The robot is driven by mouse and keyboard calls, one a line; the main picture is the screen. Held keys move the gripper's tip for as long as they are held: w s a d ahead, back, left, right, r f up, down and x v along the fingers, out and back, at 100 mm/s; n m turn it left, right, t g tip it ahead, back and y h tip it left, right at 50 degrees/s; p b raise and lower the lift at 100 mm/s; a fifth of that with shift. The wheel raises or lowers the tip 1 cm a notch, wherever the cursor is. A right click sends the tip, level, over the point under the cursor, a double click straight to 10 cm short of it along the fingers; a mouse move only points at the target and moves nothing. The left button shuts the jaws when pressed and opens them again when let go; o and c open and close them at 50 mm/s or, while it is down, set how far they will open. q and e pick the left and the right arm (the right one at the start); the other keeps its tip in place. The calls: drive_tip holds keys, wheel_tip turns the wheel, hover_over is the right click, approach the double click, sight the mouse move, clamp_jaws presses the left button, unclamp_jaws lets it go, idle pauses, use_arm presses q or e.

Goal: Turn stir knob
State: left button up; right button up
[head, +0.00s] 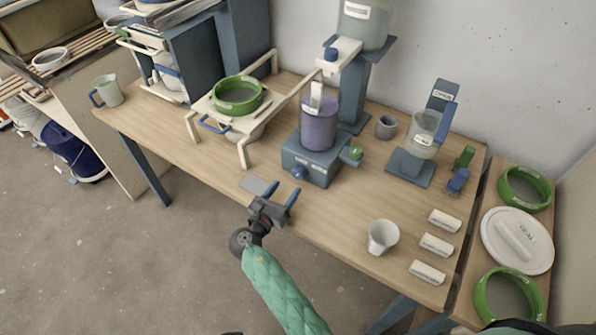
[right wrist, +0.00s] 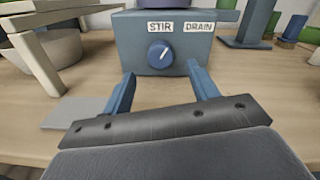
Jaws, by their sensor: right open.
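The stir knob (head: 299,172) is a round blue dial on the front of the blue-grey mixer base (head: 325,163). In the right wrist view the knob (right wrist: 160,53) has a pale pointer mark tilted to the upper right, below the STIR label (right wrist: 160,28). My right gripper (head: 283,190) is open and empty, in front of the base and apart from the knob. In the right wrist view its fingers (right wrist: 160,80) stand either side of and short of the knob. A purple bucket (head: 319,125) sits on the base. My left gripper is not in view.
A green drain knob (head: 354,153) sits on the base's right side. A cream stand (head: 243,153) with a green ring (head: 238,95) is to the left. A grey plate (head: 258,185) lies near the table's front edge. A white cup (head: 382,237) stands to the right.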

sight(296, 176)
drive_tip(key=p+x, duration=0.1)
drive_tip(key=x, duration=0.4)
drive_tip(key=shift+p, duration=0.35)
drive_tip(key=shift+w+d+r, duration=0.1)
drive_tip(key=shift+w+d, duration=0.25)
drive_tip(key=shift+w, duration=0.1)
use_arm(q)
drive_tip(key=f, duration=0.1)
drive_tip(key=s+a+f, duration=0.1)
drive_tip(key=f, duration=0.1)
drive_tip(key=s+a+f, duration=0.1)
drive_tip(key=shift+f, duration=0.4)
use_arm(e)
drive_tip(key=shift+w+d, duration=0.15)
drive_tip(key=shift+w, duration=0.05)
drive_tip(key=shift+c, duration=0.2)
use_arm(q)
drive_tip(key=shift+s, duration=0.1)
use_arm(e)
drive_tip(key=c, duration=0.9)
